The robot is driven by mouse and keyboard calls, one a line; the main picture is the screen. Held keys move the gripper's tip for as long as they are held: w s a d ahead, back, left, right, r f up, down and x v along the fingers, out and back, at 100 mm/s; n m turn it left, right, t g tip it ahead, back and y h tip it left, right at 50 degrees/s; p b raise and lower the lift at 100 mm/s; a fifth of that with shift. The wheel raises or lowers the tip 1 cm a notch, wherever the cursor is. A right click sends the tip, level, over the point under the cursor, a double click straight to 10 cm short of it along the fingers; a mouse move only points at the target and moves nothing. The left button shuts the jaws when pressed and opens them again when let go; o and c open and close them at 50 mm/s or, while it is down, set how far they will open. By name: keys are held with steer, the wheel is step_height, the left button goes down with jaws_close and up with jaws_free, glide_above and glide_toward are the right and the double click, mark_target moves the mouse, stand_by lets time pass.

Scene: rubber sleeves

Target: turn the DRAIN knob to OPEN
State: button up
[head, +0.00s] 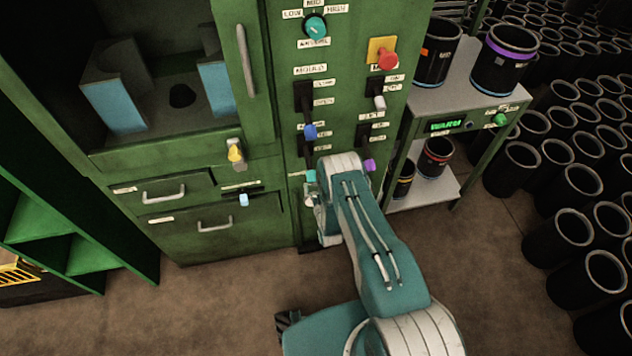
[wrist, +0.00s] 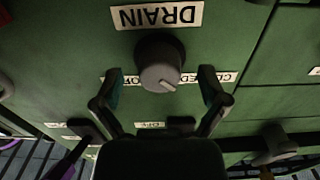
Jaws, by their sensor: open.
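The DRAIN knob (wrist: 160,60) is a round dark grey knob with a pale pointer line, which points toward the lower right in the wrist view. The DRAIN label (wrist: 157,15) shows upside down above it. A partly covered label at its left (wrist: 132,79) seems to read OPEN, and one at its right (wrist: 222,77) seems to read CLOSED. My gripper (wrist: 161,84) is open, with one finger on each side of the knob. The fingers look apart from it. I cannot make out the knob or gripper in the head view, where my arm covers that part of the panel.
Several black sleeves (head: 559,237) crowd the right-hand floor.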

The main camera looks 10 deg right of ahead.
steer(key=shift+w, duration=0.7)
steer(key=c, duration=1.2)
steer(key=shift+o, duration=0.2)
